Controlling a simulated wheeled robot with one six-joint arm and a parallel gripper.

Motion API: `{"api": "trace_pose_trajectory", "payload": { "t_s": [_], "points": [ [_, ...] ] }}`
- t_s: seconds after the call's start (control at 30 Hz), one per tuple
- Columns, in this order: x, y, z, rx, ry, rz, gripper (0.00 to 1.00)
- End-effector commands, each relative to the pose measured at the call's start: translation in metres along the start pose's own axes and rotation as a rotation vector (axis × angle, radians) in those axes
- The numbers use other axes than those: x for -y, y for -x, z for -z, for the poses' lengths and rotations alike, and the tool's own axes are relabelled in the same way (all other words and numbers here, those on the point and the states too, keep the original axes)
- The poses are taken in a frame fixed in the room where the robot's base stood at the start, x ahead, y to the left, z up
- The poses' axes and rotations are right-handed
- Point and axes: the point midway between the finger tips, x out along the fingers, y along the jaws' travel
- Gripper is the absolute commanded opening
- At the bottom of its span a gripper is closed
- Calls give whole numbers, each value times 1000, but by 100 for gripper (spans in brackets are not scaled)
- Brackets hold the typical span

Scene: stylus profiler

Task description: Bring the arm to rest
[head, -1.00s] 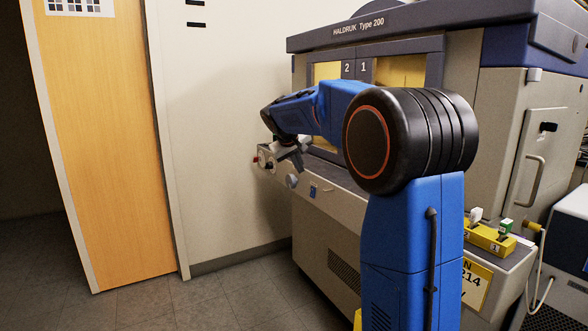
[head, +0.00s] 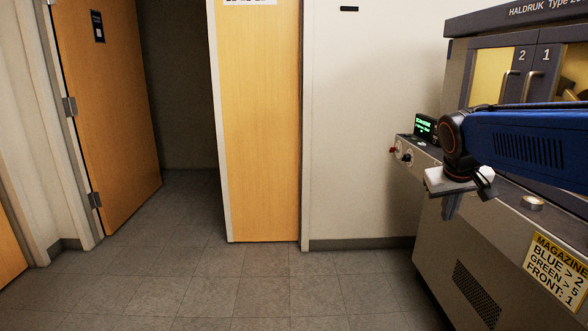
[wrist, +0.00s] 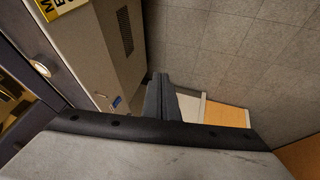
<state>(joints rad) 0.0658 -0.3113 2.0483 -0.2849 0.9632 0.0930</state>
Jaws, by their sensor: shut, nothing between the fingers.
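My blue arm (head: 530,140) reaches in from the right in the head view, in front of the grey profiler cabinet (head: 445,262). My gripper (head: 450,207) hangs at its end, fingers pointing down, in front of the cabinet's front ledge. In the wrist view my gripper (wrist: 159,82) shows its dark fingers together, with nothing between them. I cannot tell how far the fingers are from the cabinet.
The cabinet has doors marked 2 and 1 (head: 530,62), a small green-lit display (head: 425,124) and a yellow magazine label (head: 558,270). An open doorway (head: 180,90) stands at left beside a wooden door (head: 105,110). The tiled floor (head: 250,285) is clear.

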Motion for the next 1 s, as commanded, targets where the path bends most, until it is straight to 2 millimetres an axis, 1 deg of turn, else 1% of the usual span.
{"api": "trace_pose_trajectory", "payload": {
  "t_s": [0.03,0.23,0.5,0.6,0.7,0.8,0.9,1.0],
  "points": [
    [6,5,-20,-1,1,17,0],
    [33,14,-96,8,-1,89,0],
    [68,11,-199,20,-1,186,0],
    [79,7,-231,23,-2,217,0],
    [87,4,-255,26,-4,240,0],
    [93,1,-269,28,-4,255,0],
    [95,0,-276,30,-4,261,0],
    [95,-1,-277,30,-4,263,0]
  ]
}}
